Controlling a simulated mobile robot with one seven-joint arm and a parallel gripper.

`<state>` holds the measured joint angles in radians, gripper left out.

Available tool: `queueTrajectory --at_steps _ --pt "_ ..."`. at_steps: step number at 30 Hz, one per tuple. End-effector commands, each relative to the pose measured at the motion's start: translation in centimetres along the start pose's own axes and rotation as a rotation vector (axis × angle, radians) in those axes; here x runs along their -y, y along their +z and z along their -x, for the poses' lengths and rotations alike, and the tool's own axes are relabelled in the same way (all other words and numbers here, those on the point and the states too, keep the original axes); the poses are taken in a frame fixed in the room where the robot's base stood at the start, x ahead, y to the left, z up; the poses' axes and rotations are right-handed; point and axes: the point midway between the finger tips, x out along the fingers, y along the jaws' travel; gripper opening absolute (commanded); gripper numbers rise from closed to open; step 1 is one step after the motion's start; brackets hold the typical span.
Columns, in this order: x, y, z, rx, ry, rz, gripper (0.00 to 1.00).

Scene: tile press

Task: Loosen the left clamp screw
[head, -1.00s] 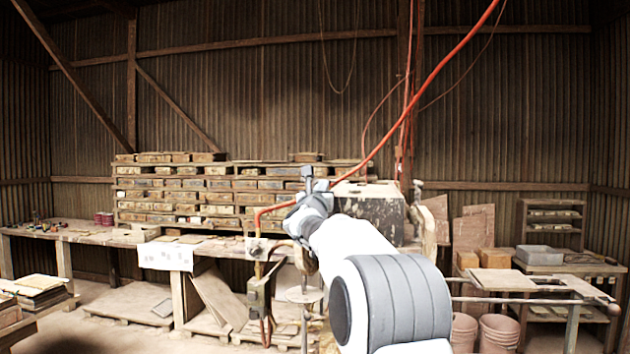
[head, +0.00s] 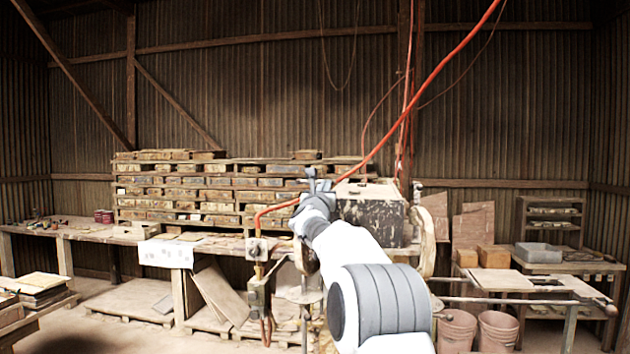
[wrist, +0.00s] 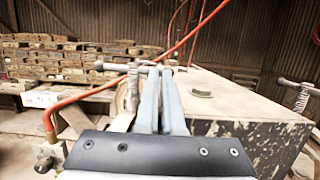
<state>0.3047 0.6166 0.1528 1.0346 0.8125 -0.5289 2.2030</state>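The left clamp screw (wrist: 132,92) stands at the left edge of the press box in the wrist view. Its T-handle bar (wrist: 112,66) lies crosswise at its top, level with my fingertips. My gripper (wrist: 161,72) has its two grey fingers close together, just right of the screw. The bar's right end shows past the fingers; I cannot tell whether they touch it. Nothing shows held between them.
The right clamp screw (wrist: 302,96) stands at the box's far right. A round cap (wrist: 201,93) sits on the box top. An orange hose (wrist: 75,98) runs behind my fingers to a valve (wrist: 47,158) at lower left. Stacked tile trays (head: 215,190) fill the back bench.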

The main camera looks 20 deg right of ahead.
Motion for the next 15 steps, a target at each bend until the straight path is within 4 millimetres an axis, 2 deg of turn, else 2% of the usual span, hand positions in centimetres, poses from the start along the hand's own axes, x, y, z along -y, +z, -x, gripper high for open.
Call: queueTrajectory --at_steps 15 --pt "0.0 0.0 1.0 0.000 0.001 0.000 0.00"
